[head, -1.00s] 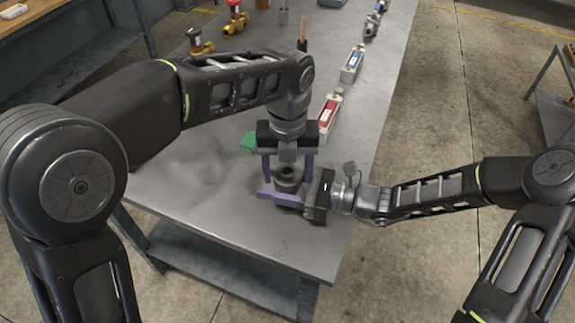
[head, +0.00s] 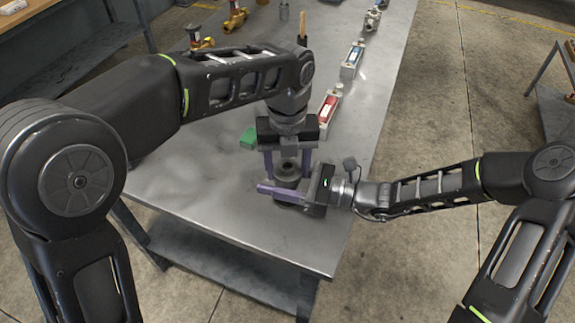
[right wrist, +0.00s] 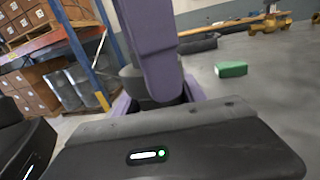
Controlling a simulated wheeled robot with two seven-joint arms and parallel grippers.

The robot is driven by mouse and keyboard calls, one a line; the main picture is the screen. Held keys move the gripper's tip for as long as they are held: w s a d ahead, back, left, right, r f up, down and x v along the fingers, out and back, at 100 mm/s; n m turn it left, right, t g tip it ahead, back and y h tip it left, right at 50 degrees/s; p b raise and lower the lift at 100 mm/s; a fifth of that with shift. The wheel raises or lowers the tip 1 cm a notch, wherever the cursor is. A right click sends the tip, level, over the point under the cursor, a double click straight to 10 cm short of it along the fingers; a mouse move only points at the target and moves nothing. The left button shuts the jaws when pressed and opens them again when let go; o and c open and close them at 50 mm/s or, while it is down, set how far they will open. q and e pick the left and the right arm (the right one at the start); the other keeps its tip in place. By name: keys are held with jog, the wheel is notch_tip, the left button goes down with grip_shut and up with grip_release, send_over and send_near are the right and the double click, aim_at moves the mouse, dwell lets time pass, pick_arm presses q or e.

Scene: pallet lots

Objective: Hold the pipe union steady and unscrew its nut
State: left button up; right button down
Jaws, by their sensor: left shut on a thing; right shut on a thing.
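The pipe union (head: 287,170), a dark grey round fitting with an open top, stands upright near the front end of the bench. My left gripper (head: 287,178) comes down from above, its purple fingers shut on either side of the union's upper part. My right gripper (head: 284,194) reaches in from the right, its purple fingers shut around the lower part. In the right wrist view a purple finger (right wrist: 152,50) hides much of the grey union (right wrist: 134,84). The fingers cover the join, so I cannot tell the nut from the body.
The grey metal bench (head: 190,210) has free room to the left and front. A green block (head: 249,139) lies just behind the left gripper. A red-faced device (head: 328,108) and a blue-faced device (head: 352,60) stand farther back along the right edge. Valves (head: 235,17) stand at the far end.

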pick_arm(q)
jog(key=n, duration=1.9)
jog(key=shift+r, duration=0.1)
jog(key=n, duration=0.2)
jog(key=shift+n, duration=0.3)
jog(key=n, duration=2.3)
jog(key=shift+n, duration=0.4)
jog(key=n, duration=0.7)
